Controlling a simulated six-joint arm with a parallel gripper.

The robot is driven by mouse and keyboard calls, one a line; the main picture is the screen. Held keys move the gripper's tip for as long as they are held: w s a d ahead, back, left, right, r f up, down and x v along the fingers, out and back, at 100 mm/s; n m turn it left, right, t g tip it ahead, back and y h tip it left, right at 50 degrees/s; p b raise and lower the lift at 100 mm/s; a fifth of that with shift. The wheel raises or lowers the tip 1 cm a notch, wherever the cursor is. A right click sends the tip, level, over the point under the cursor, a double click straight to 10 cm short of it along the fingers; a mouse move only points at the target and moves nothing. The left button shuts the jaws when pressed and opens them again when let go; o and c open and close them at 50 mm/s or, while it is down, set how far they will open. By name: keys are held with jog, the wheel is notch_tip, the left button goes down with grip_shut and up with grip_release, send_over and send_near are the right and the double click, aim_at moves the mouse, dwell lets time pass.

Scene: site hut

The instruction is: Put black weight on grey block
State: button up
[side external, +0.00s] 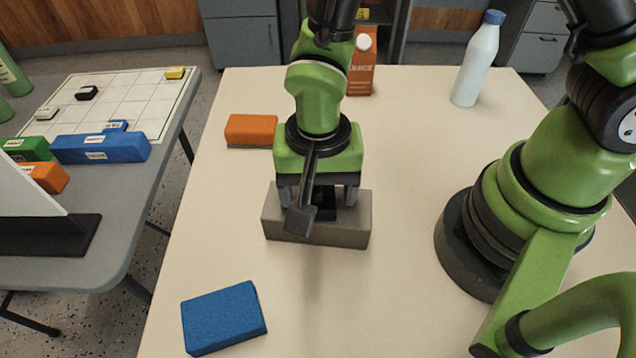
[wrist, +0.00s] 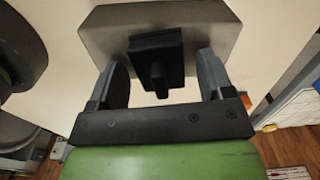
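The grey block (side external: 345,232) lies on the cream table below my gripper (side external: 318,196). The black weight (side external: 327,213) sits on top of the block, partly hidden by my gripper in the side view. In the wrist view the weight (wrist: 155,57), with its knob, rests on the grey block (wrist: 215,30). My gripper (wrist: 162,82) is open, with one finger on each side of the weight. Gaps show between the fingers and the weight, so it is not gripped.
An orange block (side external: 250,130) lies behind and left, a blue sponge-like block (side external: 224,318) at front left. A juice carton (side external: 361,70) and a white bottle (side external: 477,62) stand at the back. A grey side table (side external: 130,200) with a gridded board (side external: 130,95) stands left.

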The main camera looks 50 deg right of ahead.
jog(key=shift+r, duration=0.1)
notch_tip(320, 180, up, 12)
jog(key=s+d+r+n+t+y, duration=0.2)
jog(key=s+d+r+n+t, duration=0.3)
jog(key=d+r, duration=0.7)
jog(key=s+t, duration=0.2)
jog(key=shift+s+r, duration=0.15)
jog(key=shift+s, duration=0.15)
